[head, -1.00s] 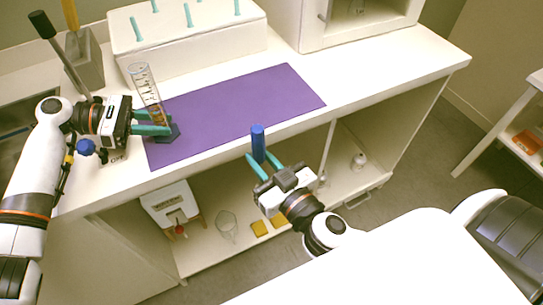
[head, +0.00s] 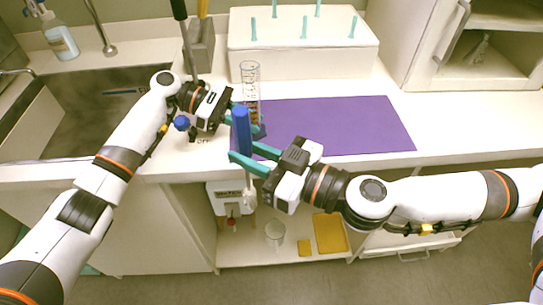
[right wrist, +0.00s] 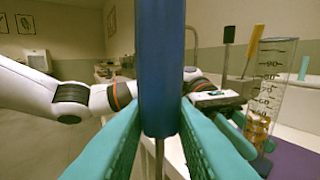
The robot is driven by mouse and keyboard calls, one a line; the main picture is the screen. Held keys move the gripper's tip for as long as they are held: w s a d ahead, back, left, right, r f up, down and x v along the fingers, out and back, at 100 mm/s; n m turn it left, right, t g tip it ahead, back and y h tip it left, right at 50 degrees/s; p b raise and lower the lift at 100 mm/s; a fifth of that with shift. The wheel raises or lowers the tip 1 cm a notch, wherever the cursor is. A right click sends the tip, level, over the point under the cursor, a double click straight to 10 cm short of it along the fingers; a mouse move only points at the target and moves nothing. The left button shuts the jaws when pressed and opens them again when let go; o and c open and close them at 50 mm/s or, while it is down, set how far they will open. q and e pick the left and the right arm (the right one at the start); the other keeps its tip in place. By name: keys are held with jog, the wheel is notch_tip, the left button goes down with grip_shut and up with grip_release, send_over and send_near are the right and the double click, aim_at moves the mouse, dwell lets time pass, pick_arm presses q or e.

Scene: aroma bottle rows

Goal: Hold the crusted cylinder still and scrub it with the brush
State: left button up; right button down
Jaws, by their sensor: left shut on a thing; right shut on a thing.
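The clear graduated cylinder (head: 250,72) stands upright at the left end of the purple mat (head: 335,125), with brown crust in its lower part. It also shows at the right of the right wrist view (right wrist: 272,95). My left gripper (head: 246,122) is shut on the cylinder low down, partly hidden by the brush handle. My right gripper (head: 247,158) is shut on the blue handle of the brush (head: 241,128), in front of the counter edge. The brush is upright, its pale bristle end (head: 249,196) pointing down, apart from the cylinder. The handle fills the middle of the right wrist view (right wrist: 160,70).
A white drying rack with teal pegs (head: 300,62) stands behind the mat. A grey holder (head: 201,55) with tall tools is behind my left gripper. The sink (head: 90,115) lies at left. A beaker (head: 275,233) and yellow sponges (head: 330,232) sit on the lower shelf.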

jog(key=w+a+r+n+g+y, duration=0.2)
jog(key=w+a+r+n+g, duration=0.4)
jog(key=r, duration=0.6)
jog(key=w+d+r+m+t+h, duration=0.1)
jog(key=w+d+r+m+t, duration=0.2)
jog(key=r, duration=0.5)
jog(key=w+d+r+m+t+h, duration=0.1)
jog(key=w+d+r+m+t, duration=0.2)
jog(key=w+r, duration=0.3)
notch_tip(320, 180, up, 3)
jog(key=shift+w+d+r, duration=0.1)
jog(key=shift+w+d, duration=0.2)
jog(key=shift+d, duration=0.45)
jog(key=shift+f, duration=1.95)
jog(key=shift+s+f, duration=0.1)
jog(key=shift+f, duration=0.15)
jog(key=shift+f, duration=1.8)
